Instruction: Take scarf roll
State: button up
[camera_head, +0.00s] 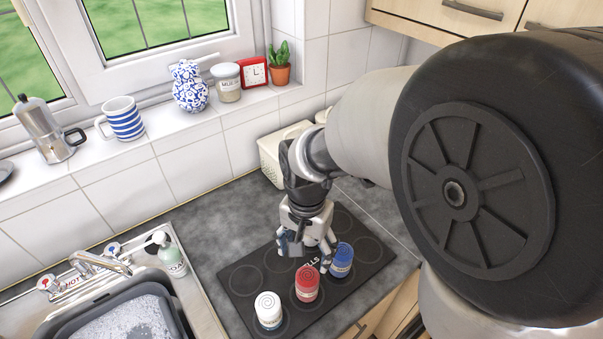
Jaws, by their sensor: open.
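Three upright rolls with spiral tops stand along the front part of a dark board (243,282) marked with rings and lettering. They are a white roll (268,310), a red roll (307,284) and a blue roll (342,260); I cannot tell which is the scarf roll. My gripper (306,254) points down over the board, open, with its fingers just behind the red and blue rolls in the picture. One finger appears close to the blue roll; whether it touches is unclear. Nothing shows between the fingers.
A sink with a grey basin of suds (128,322), a tap (100,262) and a soap bottle (170,254) is at left. A cream basket (270,160) stands behind my arm. The windowsill holds a blue-striped mug (124,120) and other items. Grey worktop (215,225) is clear left of the board.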

aim_at(306, 272)
jog(key=f+b, duration=0.1)
jog(key=f, duration=0.2)
jog(key=f+b, duration=0.1)
jog(key=f, duration=0.6)
jog(key=shift+s+f+b, duration=0.15)
jog(key=shift+s+b, duration=0.1)
jog(key=shift+b, duration=0.15)
jog(key=f, duration=0.1)
jog(key=f+b, duration=0.1)
jog(key=f, duration=0.2)
jog(key=shift+s+d+f+b, duration=0.1)
jog(key=shift+s+d+b, duration=0.15)
jog(key=shift+s+b, duration=0.15)
jog(key=shift+f, duration=0.5)
jog(key=shift+c, duration=0.4)
jog(key=c, duration=1.2)
jog(key=shift+r, duration=0.15)
notch_tip(306, 272, up, 20)
jog(key=p, duration=0.5)
jog(key=shift+p, duration=0.35)
